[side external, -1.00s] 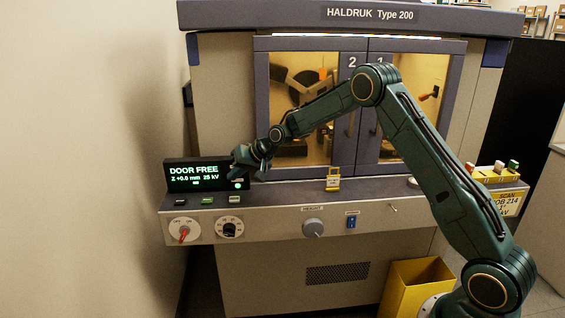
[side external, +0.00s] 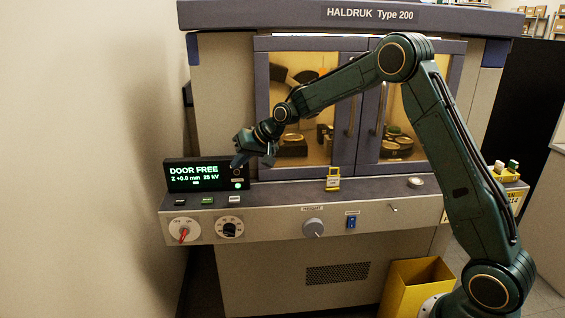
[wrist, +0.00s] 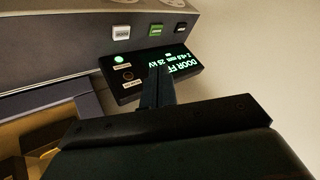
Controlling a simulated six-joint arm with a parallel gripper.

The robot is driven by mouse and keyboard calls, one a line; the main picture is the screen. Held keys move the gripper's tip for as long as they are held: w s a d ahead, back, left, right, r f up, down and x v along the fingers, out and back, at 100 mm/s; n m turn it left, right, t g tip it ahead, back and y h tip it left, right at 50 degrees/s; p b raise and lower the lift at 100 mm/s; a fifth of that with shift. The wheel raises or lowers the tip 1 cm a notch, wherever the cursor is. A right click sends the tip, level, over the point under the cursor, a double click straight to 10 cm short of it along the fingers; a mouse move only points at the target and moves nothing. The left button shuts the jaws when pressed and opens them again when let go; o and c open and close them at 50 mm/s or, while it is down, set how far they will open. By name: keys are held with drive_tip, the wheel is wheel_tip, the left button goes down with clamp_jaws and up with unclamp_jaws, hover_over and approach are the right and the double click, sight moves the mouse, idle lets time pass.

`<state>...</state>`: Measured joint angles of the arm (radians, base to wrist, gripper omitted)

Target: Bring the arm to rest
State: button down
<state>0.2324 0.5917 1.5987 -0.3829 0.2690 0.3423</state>
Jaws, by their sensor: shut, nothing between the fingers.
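My gripper (side external: 254,158) is shut and empty. In the side view it hangs in the air at the right end of the black display box, in front of the cabinet. In the wrist view the closed fingers (wrist: 158,90) overlap the display. My arm is bent, with its elbow high in front of the right door. The display (side external: 207,175) reads "DOOR FREE", "Z +0.0 mm 25 kV"; it also shows in the wrist view (wrist: 180,60), with a green lamp lit.
The Haldruk cabinet has two shut glass doors (side external: 349,125). Its ledge carries several buttons, a yellow padlock-shaped tag (side external: 333,178) and a round metal piece (side external: 415,181). A yellow bin (side external: 418,285) stands on the floor. Free air lies left of the arm.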

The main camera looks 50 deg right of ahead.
drive_tip(key=s+a+r+n+g+h, duration=0.1)
drive_tip(key=s+a+r, duration=0.1)
drive_tip(key=s+r, duration=0.6)
drive_tip(key=s+a+r+n+h, duration=0.1)
drive_tip(key=s+a+r, duration=0.25)
drive_tip(key=s, duration=0.85)
drive_tip(key=s+f+n+g, duration=0.1)
drive_tip(key=s, duration=2.3)
drive_tip(key=shift+d+f+n+g+h, duration=0.3)
drive_tip(key=shift+n+h, duration=0.1)
